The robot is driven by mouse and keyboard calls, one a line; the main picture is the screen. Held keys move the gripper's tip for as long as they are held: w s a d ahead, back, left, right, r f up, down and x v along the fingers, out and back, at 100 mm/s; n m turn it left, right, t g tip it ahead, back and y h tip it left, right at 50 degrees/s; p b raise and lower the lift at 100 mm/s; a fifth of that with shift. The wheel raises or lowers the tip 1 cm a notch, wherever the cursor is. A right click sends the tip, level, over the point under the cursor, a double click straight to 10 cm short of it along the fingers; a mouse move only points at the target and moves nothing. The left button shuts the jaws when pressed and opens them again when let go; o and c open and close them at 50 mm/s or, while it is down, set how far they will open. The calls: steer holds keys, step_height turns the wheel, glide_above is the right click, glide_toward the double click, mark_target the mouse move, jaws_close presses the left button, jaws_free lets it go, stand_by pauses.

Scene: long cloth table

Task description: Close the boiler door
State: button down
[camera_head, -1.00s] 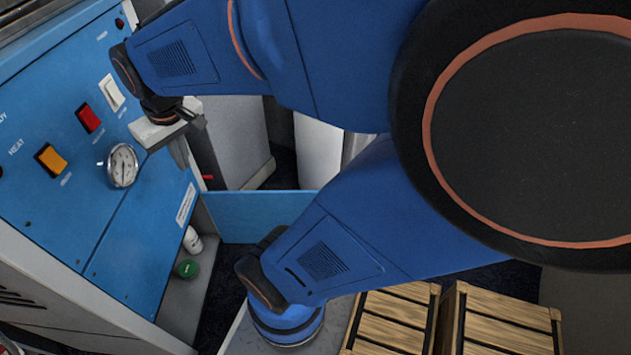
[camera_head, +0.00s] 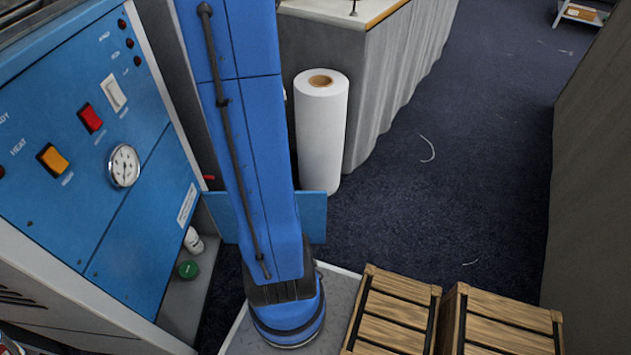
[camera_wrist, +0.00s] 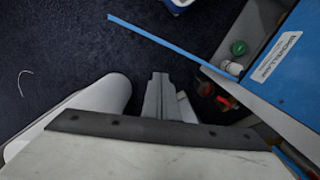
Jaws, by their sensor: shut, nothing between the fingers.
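The boiler (camera_head: 120,215) is a blue panelled machine at the left of the head view. Its door (camera_head: 314,215) is a low blue panel standing open, out from the lower right side; my arm hides its middle. In the wrist view the door (camera_wrist: 165,42) shows almost edge-on as a thin blue strip running up-left from the boiler (camera_wrist: 290,75). My gripper (camera_wrist: 157,78) is shut and empty, apart from the door. It is hidden in the head view.
A white paper roll (camera_head: 321,135) stands behind the door and beside a draped table (camera_head: 385,85). A white bottle (camera_head: 193,240) and a green-capped item (camera_head: 188,269) sit in the boiler's open compartment. Wooden crates (camera_head: 395,310) stand at the front. Dark carpet (camera_head: 450,190) is open at right.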

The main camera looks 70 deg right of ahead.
steer(key=s+d+f+m+y, duration=0.2)
steer(key=s+d+f+m, duration=0.1)
steer(key=s+d+f, duration=0.75)
steer(key=s+a+f, duration=0.4)
steer(key=a+f, duration=0.3)
steer(key=f, duration=0.1)
steer(key=shift+a+f, duration=0.15)
steer(key=shift+a, duration=0.1)
steer(key=shift+s, duration=0.1)
